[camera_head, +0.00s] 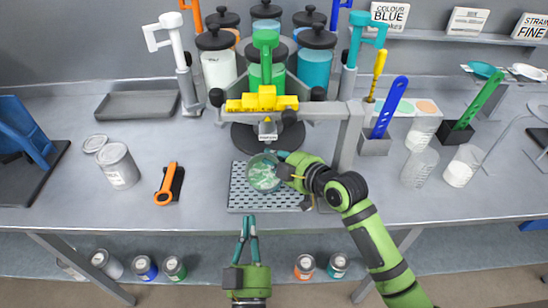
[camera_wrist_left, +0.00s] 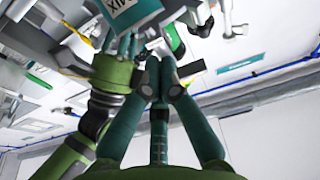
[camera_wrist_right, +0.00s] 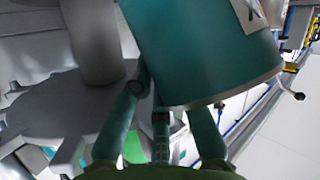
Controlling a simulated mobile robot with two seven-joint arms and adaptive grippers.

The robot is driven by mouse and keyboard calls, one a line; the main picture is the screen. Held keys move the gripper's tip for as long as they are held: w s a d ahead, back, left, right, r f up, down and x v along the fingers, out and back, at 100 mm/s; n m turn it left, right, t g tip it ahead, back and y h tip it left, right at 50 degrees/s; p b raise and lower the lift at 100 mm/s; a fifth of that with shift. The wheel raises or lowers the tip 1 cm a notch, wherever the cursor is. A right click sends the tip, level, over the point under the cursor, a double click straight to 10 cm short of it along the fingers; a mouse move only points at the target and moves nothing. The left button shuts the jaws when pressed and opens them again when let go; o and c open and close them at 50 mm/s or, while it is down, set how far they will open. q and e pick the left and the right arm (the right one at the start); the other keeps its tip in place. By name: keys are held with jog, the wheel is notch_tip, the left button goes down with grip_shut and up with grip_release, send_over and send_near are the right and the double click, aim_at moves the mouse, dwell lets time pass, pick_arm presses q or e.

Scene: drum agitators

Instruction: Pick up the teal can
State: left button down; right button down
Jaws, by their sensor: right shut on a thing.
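The teal can (camera_head: 263,177) is under the yellow-clamped stirrer, over the perforated tray. From above its open top shows a pale teal, swirled filling. My right gripper (camera_head: 284,168) reaches in from the right and is shut on the can's side. The teal wall (camera_wrist_right: 205,50) fills the top of the right wrist view, between the fingers. The can also shows at the top of the left wrist view (camera_wrist_left: 130,12), with a white label. I cannot tell whether it is clear of the tray. My left gripper (camera_head: 248,218) is empty, fingers together, in front of the table edge.
The perforated tray (camera_head: 238,200) lies at the table's front. The stirrer's post (camera_head: 347,140) stands right of the can. An orange-handled tool (camera_head: 164,197) and a grey can (camera_head: 118,167) lie left. Clear beakers (camera_head: 419,167) stand right. Several cans stand below the table.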

pick_arm(q)
jog(key=shift+s, duration=0.1)
pick_arm(e)
jog(key=shift+r, duration=0.1)
